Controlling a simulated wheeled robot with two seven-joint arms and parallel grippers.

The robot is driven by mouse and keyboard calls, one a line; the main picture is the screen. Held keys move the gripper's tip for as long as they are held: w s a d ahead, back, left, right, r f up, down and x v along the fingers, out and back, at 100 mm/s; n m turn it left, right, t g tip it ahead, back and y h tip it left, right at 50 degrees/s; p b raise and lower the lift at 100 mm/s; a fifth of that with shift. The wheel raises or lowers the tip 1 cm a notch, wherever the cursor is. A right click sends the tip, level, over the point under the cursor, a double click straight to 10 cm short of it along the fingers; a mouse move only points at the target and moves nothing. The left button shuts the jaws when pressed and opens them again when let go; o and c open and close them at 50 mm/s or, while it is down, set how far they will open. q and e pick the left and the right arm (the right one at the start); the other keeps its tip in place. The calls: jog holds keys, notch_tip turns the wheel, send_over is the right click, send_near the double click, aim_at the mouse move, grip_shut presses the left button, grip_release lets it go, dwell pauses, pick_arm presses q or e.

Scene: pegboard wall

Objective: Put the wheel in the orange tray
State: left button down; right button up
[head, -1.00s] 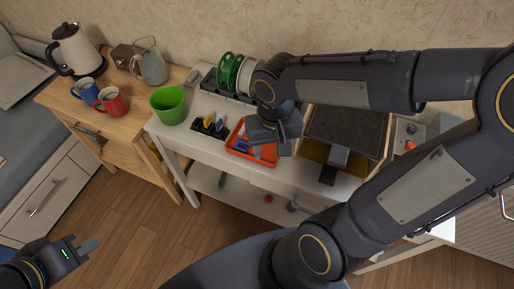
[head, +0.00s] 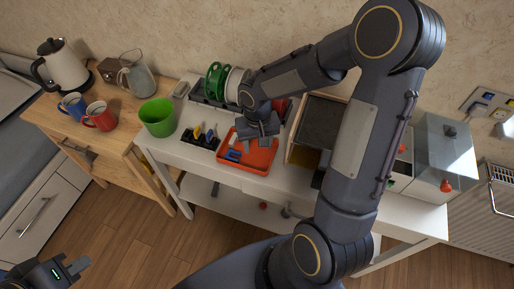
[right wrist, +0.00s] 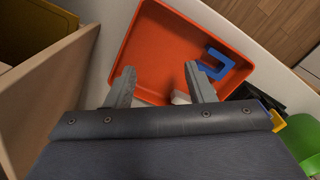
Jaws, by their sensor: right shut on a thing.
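The orange tray (head: 263,166) lies on the white workbench and holds a blue U-shaped piece (head: 232,155). My right gripper (head: 258,138) hangs over the tray's back part. In the right wrist view its fingers (right wrist: 160,85) stand apart over the tray (right wrist: 165,40), with the blue piece (right wrist: 217,64) beyond the right finger. A pale piece (right wrist: 180,97) shows between the fingers, partly hidden; I cannot tell whether it is held or lies in the tray. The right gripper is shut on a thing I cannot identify. No wheel is clearly recognisable. My left gripper (head: 76,266) is at the lower left, away from the bench.
A green cup (head: 158,118) and a black rack (head: 203,138) with coloured handles stand left of the tray. Green and white spools (head: 215,80) are behind it. A wooden-sided box (head: 306,130) and a clear case (head: 447,150) stand to the right.

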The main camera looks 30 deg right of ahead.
aim_at(257, 149)
jog(key=shift+w+f, duration=0.15)
jog(key=shift+f, duration=0.15)
jog(key=shift+w+f, duration=0.1)
jog(key=shift+f, duration=1.45)
jog(key=shift+f+b, duration=0.2)
jog(key=shift+b, duration=0.1)
jog(key=o, duration=0.7)
